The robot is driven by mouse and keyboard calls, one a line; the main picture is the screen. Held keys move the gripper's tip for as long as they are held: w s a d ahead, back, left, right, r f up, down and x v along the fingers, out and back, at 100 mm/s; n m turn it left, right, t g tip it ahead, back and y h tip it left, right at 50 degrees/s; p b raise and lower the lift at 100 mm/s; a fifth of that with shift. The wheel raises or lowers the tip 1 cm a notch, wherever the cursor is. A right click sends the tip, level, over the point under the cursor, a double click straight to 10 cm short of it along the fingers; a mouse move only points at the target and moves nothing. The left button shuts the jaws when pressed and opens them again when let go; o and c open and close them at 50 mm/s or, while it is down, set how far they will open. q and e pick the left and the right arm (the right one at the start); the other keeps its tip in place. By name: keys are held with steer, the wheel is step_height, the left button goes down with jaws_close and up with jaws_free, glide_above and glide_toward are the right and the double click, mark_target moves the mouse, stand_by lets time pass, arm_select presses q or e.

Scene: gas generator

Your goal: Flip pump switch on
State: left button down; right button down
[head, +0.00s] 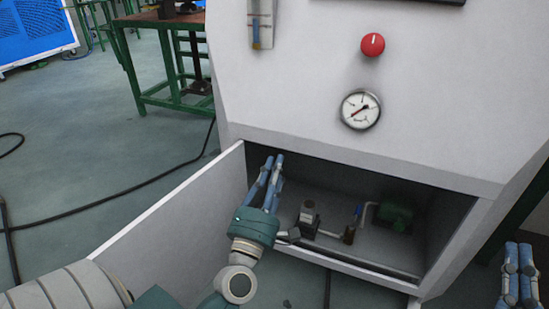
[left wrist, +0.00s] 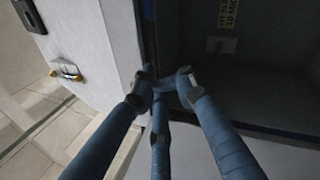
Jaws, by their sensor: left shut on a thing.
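A pump with a green motor (head: 396,214) sits at the right inside the open lower compartment of the grey machine (head: 290,75). I cannot make out a pump switch. My left gripper (head: 274,158) reaches up at the upper left of the compartment opening, beside the open door (head: 175,215). Its blue fingers are close together. In the left wrist view the fingertips (left wrist: 162,78) meet by a grey panel edge (left wrist: 122,40). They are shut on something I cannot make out. My right gripper (head: 519,250) is at the lower right, away from the compartment, with its fingers side by side.
A red knob (head: 372,44) and a round gauge (head: 360,110) are on the machine's front. A metal fitting (head: 308,218) stands left of the pump. A green workbench (head: 165,20) is behind at the left. A black cable (head: 110,198) lies on the floor.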

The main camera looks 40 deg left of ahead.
arm_select(q)
steer(key=shift+s+d+r+m+t+y+p, duration=0.15)
steer(key=shift+s+d+r+m, duration=0.2)
steer(key=shift+r, duration=0.35)
steer(key=shift+s+d+r+m+t+y+p, duration=0.1)
steer(key=shift+s+d+r+m, duration=0.1)
steer(key=shift+r+m, duration=0.4)
steer(key=shift+s+d+r+m+t+y+p, duration=0.15)
steer(key=shift+s+d+r+m, duration=0.15)
steer(key=shift+r, duration=0.55)
arm_select(e)
steer(key=shift+s+d+r, duration=0.1)
steer(key=shift+s+r, duration=0.3)
steer(key=shift+r, duration=0.1)
arm_select(q)
steer(key=shift+r, duration=0.1)
arm_select(e)
steer(key=shift+r, duration=0.1)
